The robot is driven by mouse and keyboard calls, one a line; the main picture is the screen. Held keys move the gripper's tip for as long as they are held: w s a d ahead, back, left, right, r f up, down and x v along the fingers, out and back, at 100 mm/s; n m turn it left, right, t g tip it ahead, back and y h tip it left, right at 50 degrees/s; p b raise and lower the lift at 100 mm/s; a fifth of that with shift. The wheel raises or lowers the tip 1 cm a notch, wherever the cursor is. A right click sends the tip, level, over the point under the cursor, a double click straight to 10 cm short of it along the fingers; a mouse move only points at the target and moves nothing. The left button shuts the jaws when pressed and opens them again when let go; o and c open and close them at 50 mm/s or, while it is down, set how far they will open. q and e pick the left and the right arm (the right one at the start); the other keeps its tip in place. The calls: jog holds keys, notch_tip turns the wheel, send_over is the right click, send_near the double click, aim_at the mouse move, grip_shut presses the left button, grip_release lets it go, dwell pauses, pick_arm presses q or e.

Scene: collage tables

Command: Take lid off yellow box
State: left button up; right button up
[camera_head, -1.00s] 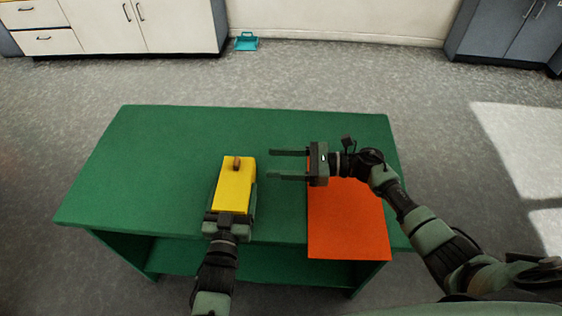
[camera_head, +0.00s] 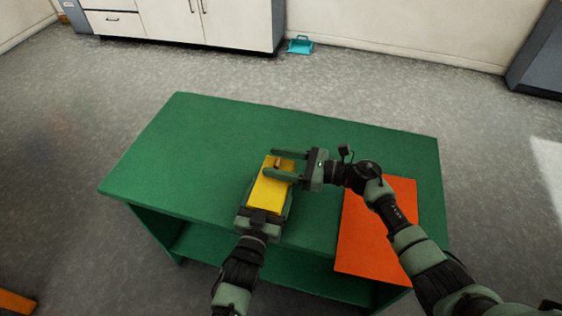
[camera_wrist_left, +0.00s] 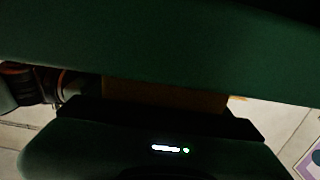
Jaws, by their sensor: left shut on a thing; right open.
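The yellow box (camera_head: 268,194) sits on the green table (camera_head: 180,140), left of its middle, with its lid on top and a small brown knob (camera_head: 283,163) at the lid's far end. My left gripper (camera_head: 266,203) is shut on the yellow box, its fingers along the sides from the near end. My right gripper (camera_head: 283,165) is open, coming from the right, with its fingers at either side of the knob above the lid. In the dark left wrist view, only a dim yellow-brown strip of the box (camera_wrist_left: 165,96) shows.
The table's far and left parts are clear. A teal dustpan-like item (camera_head: 300,45) lies on the floor by the white cabinet (camera_head: 210,25).

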grip_shut()
jog(key=shift+r, duration=0.3)
dwell(0.6)
jog(key=shift+r, duration=0.9)
jog(key=shift+r, duration=2)
pick_arm(q)
jog(key=o, duration=2.1)
pick_arm(e)
jog(key=shift+f, duration=0.2)
pick_arm(q)
jog(key=v, duration=1.2)
